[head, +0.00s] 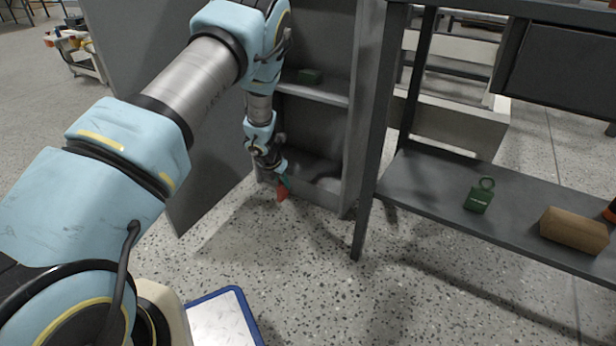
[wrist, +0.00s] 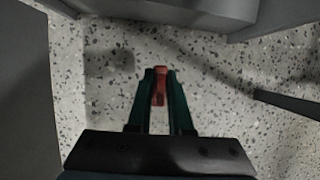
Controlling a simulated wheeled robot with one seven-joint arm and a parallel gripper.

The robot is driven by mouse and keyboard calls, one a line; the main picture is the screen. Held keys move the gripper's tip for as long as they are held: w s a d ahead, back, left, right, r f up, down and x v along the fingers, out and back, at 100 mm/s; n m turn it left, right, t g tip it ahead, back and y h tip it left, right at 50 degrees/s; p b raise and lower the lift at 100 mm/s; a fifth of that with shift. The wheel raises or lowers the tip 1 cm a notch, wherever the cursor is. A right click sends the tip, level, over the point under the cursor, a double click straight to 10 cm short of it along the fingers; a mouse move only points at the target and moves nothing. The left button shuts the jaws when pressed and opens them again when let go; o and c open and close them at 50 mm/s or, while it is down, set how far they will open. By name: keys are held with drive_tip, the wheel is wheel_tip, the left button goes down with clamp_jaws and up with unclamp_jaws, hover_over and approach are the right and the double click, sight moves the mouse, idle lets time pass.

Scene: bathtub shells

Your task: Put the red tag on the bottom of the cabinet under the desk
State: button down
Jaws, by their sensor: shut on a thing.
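The red tag (head: 282,193) is held in my gripper (head: 284,180), low in front of the open grey cabinet. In the wrist view the red tag (wrist: 159,85) sits between the two green fingertips of my gripper (wrist: 159,78), with speckled floor below it. The cabinet bottom (head: 308,166) is a dark compartment just behind the gripper, with a low front edge. The cabinet edge also shows along the top of the wrist view (wrist: 190,12). My wrist hides part of the cabinet's inside.
The open cabinet door (head: 205,190) stands at left. The desk's leg (head: 369,180) is close at right. The desk's lower shelf (head: 430,190) holds a green padlock-shaped tag (head: 479,196) and a brown block (head: 573,231). A blue-rimmed platform (head: 222,318) is at the bottom.

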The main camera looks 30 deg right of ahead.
drive_tip(key=shift+s+d+f+m, duration=0.1)
drive_tip(key=shift+d+f+m, duration=0.2)
drive_tip(key=shift+d, duration=0.15)
drive_tip(key=w+d+b, duration=0.1)
drive_tip(key=w+d, duration=0.1)
drive_tip(key=d, duration=0.1)
drive_tip(key=w+d+b, duration=0.2)
drive_tip(key=d, duration=0.2)
drive_tip(key=w+d+b, duration=0.1)
drive_tip(key=w+d, duration=0.1)
drive_tip(key=d, duration=0.2)
drive_tip(key=shift+w+d+f+b, duration=0.15)
drive_tip(key=shift+f+b, duration=0.05)
drive_tip(key=shift+b, duration=0.1)
drive_tip(key=shift+w+d+r, duration=0.2)
drive_tip(key=shift+w+d, duration=0.1)
drive_tip(key=shift+d, duration=0.2)
drive_tip(key=d+b, duration=0.1)
drive_tip(key=w+d+b, duration=0.1)
drive_tip(key=d+b, duration=0.1)
drive_tip(key=shift+w+d+f, duration=0.15)
drive_tip(key=shift+w+f, duration=0.05)
drive_tip(key=shift+w, duration=0.15)
drive_tip(key=shift+f+b, duration=0.1)
drive_tip(key=shift+b, duration=0.4)
drive_tip(key=c, duration=0.8)
unclamp_jaws()
